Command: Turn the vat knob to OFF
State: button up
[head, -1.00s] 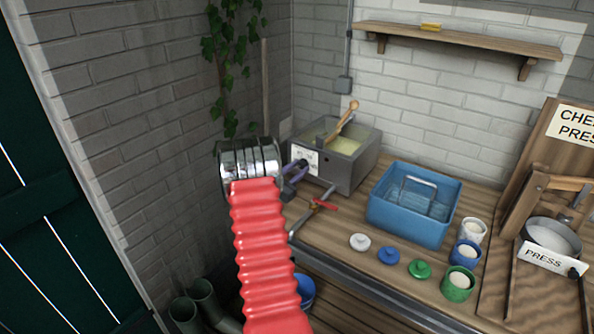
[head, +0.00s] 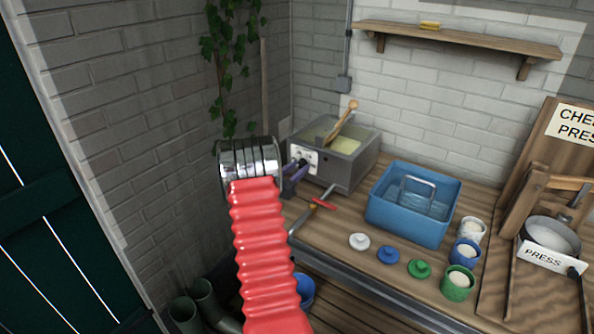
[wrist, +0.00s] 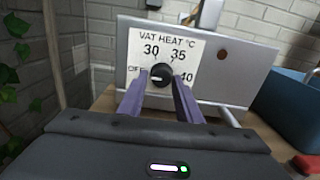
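The vat knob (wrist: 161,75) is a small black dial on the white VAT HEAT panel (wrist: 184,52), marked OFF, 30, 35 and 40. A pale mark on the knob's left part lies toward the OFF label (wrist: 135,69). The grey vat (head: 345,172) carries this panel on its front. My gripper (wrist: 161,80) has its two purple fingers on either side of the knob. They look open, with small gaps beside the knob.
A blue tub (head: 412,205) stands right of the vat. A red-handled valve (head: 322,204) is below the vat's front. Lids and small pots sit along the bench front. A brick wall (head: 130,150) is at the left.

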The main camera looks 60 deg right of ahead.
jog(key=o, duration=0.3)
jog(key=shift+o, duration=0.2)
jog(key=shift+a, duration=0.15)
jog(key=a, duration=0.4)
jog(key=w+a, duration=0.1)
jog(key=a, duration=0.4)
jog(key=w+a, duration=0.1)
jog(key=a, duration=0.3)
jog(key=shift+w+a, duration=0.1)
jog(key=shift+a, duration=0.15)
